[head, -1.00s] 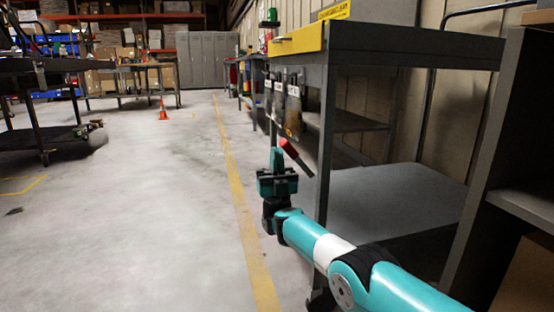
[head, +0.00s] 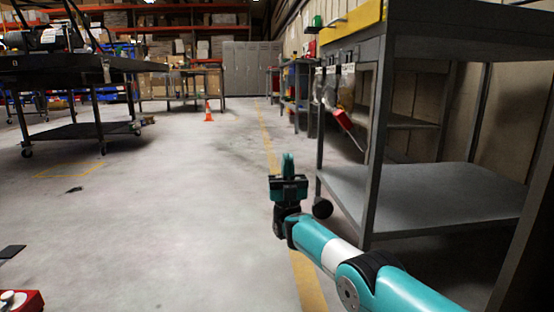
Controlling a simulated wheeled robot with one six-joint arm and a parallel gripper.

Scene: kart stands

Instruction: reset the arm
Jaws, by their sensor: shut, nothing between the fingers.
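My teal arm reaches in from the lower right of the head view. My gripper (head: 288,165) is at its far end, over the concrete floor just left of a grey shelved cart. The fingers point up and away and look closed together, with nothing held. The gripper is apart from the cart.
The grey cart (head: 430,195) stands close on the right, with a red-ended item (head: 342,118) hanging at its side. A dark wheeled stand (head: 75,131) is at left. An orange cone (head: 208,114) stands farther off. A red object (head: 25,300) is lower left. The middle floor is clear.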

